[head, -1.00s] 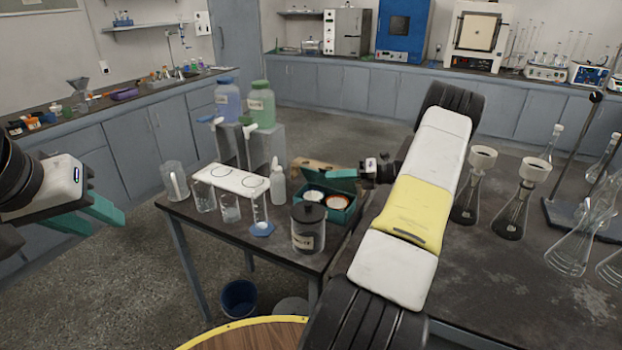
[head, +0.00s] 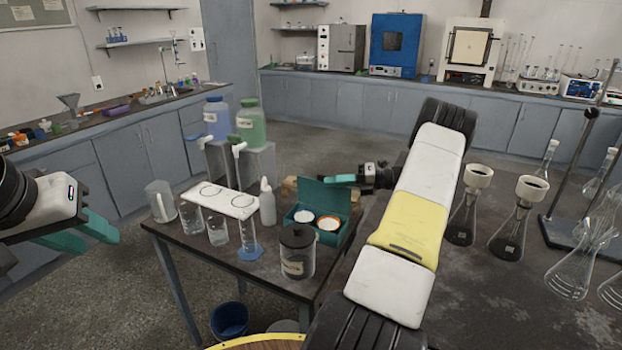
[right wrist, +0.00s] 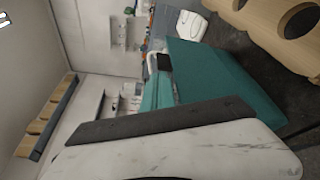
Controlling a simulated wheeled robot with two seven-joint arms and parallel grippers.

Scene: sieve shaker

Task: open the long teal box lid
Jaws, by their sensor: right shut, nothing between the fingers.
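The long teal box (head: 303,244) sits on the dark side table, holding two round containers with light tops. Its teal lid (head: 318,197) stands raised, roughly upright, at the back of the box. My right gripper (head: 341,178) is shut and empty at the lid's upper right; its teal fingers overlap the lid in the head view, and I cannot tell whether they touch. In the right wrist view the lid (right wrist: 222,80) is a large teal panel beyond the gripper. My left gripper (head: 92,232) is open and empty at the far left, away from the box.
A dark lidded jar (head: 298,255) stands just in front of the box. A wash bottle (head: 267,204), beakers and a white holed stand (head: 219,202) are to its left. Conical flasks with funnels (head: 466,210) stand on the right bench. My right arm spans the right side.

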